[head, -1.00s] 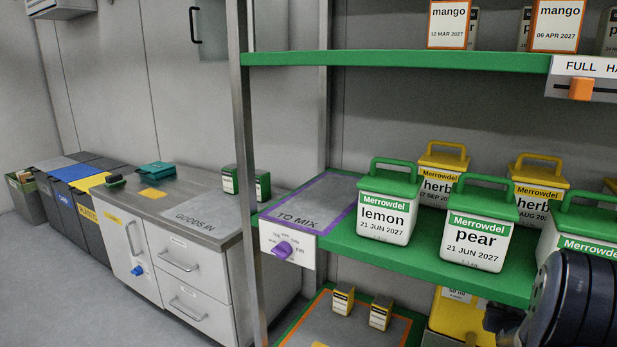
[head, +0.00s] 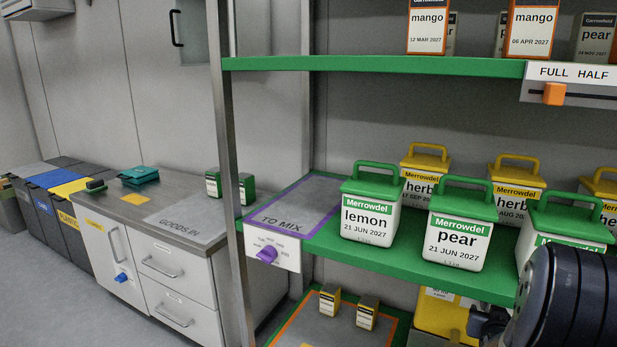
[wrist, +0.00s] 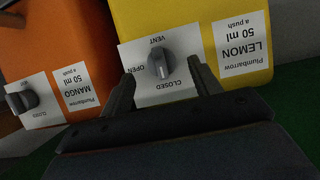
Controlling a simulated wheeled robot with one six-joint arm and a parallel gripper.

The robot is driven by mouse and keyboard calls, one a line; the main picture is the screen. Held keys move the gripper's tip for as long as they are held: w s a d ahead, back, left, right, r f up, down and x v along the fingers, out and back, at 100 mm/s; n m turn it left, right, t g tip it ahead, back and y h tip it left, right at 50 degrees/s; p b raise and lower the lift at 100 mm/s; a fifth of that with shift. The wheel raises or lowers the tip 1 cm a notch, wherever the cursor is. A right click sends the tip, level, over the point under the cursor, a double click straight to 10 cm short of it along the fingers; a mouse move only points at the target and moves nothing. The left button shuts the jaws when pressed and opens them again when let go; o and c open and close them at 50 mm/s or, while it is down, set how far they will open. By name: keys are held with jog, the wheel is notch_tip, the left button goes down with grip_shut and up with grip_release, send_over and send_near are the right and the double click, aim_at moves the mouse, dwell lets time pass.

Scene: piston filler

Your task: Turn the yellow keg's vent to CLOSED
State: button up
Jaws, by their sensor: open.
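The yellow keg (wrist: 185,20) fills the top middle of the wrist view, upside down, with a label reading LEMON 50 ml. Its grey vent knob (wrist: 161,65) sits on a white plate (wrist: 150,90) marked VENT, OPEN and CLOSED; I cannot tell surely which mark it points to. My gripper (wrist: 163,88) is open, one finger on each side of the knob, with no visible grip on it. In the head view a yellow keg (head: 436,313) shows in part under the middle shelf, and my dark gripper (head: 486,323) is beside it, partly hidden by my arm.
An orange keg (wrist: 60,45) labelled MANGO, with its own knob (wrist: 22,101), stands close beside the yellow one. The green shelf (head: 400,258) with lidded tubs is above my gripper. Small yellow boxes (head: 329,300) stand left on the lower shelf.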

jog(key=x, duration=0.4)
jog(key=shift+w+d+f+b, duration=0.15)
jog(key=shift+w+b, duration=0.15)
jog(key=shift+b, duration=0.05)
jog(key=shift+s+r+m+y+p, duration=0.1)
jog(key=shift+r+m+y+p, duration=0.2)
jog(key=shift+p, duration=0.8)
jog(key=m+t+y+p, duration=0.1)
jog(key=m+p, duration=0.2)
jog(key=p, duration=0.3)
jog(key=shift+f+t+y, duration=0.1)
jog(key=shift+t+y, duration=0.3)
jog(key=shift+f+m+t+y+p, duration=0.1)
jog(key=shift+m+t+y+p, duration=0.25)
jog(key=shift+m+p, duration=0.55)
jog(key=m+t+y+p, duration=0.1)
jog(key=m+t, duration=0.1)
jog(key=m, duration=0.2)
jog(key=shift+f, duration=0.1)
jog(key=m+t, duration=0.2)
jog(key=m, duration=0.2)
jog(key=shift+s, duration=0.7)
